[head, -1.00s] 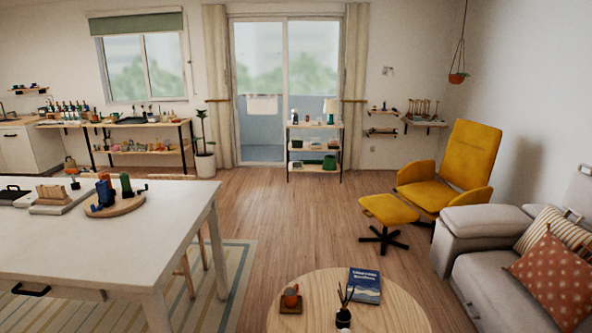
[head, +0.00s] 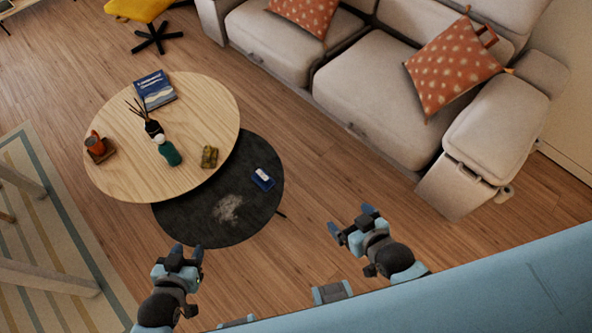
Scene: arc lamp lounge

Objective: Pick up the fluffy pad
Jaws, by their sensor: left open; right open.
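A pale, fuzzy patch (head: 228,207) lies on the low dark round table (head: 180,222); it looks like the fluffy pad, though its edges are blurred. My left gripper (head: 187,251) is open and empty, below and left of the patch in the view, near the dark table's front edge. My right gripper (head: 354,222) is open and empty, over the floor to the right of the dark table. Neither gripper touches the patch.
A blue-and-white box (head: 262,179) lies on the dark table. The overlapping wooden table (head: 200,110) holds a green bottle (head: 168,152), reed diffuser (head: 153,128), olive item (head: 209,157), orange mug (head: 96,144) and blue book (head: 154,89). A sofa (head: 380,105) stands at right.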

